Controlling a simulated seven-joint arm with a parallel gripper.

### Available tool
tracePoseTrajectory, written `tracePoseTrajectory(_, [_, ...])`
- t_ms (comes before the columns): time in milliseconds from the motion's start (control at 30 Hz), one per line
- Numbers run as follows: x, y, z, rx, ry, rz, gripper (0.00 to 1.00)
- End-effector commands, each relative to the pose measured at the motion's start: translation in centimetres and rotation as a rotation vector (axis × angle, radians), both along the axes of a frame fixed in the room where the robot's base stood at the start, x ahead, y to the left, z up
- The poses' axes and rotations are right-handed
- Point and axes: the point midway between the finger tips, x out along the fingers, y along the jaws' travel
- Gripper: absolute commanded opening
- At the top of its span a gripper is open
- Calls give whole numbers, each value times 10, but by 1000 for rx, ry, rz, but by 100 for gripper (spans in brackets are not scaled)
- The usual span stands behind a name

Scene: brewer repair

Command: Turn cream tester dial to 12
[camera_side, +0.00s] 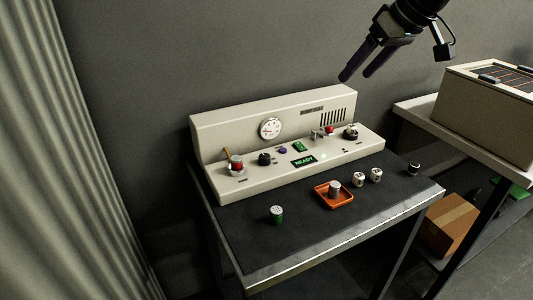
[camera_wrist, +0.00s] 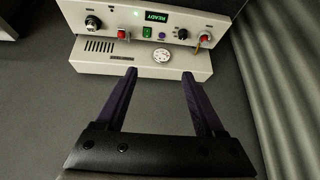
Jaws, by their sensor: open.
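The cream tester (camera_side: 225,125) is a cream console with a sloped front panel, standing on a dark-topped table; it also shows upside down in the wrist view (camera_wrist: 85,53). Two black knobs sit on its panel, a left one (camera_side: 264,158) and a right one (camera_side: 350,133); in the wrist view these are the right-hand knob (camera_wrist: 183,34) and the left-hand knob (camera_wrist: 93,22). Their markings are too small to read. A round white gauge (camera_side: 270,128) is on the back face. My gripper (camera_side: 356,75) is open and empty, above and apart from the console.
The panel also carries red controls (camera_side: 236,162), a green switch (camera_side: 299,146) and a lit READY display (camera_side: 303,161). A box (camera_side: 487,110) stands on the right-hand table.

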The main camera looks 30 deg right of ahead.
Motion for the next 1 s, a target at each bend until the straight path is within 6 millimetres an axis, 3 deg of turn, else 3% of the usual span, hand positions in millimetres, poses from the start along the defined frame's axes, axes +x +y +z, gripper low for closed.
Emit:
tracePoseTrajectory(33, [23, 11, -9, -1, 15, 13, 71])
tracePoseTrajectory(100, [50, 25, -22, -1, 33, 30, 71])
tracePoseTrajectory(200, [84, 45, -47, -5, 59, 55, 71])
tracePoseTrajectory(333, [116, 70, -86, -12, 100, 83, 71])
tracePoseTrajectory(533, [130, 91, -139, -30, 176, 111, 71])
tracePoseTrajectory(767, [134, 97, -160, -34, 193, 120, 71])
tracePoseTrajectory(1000, [150, 102, -201, -35, 196, 119, 71])
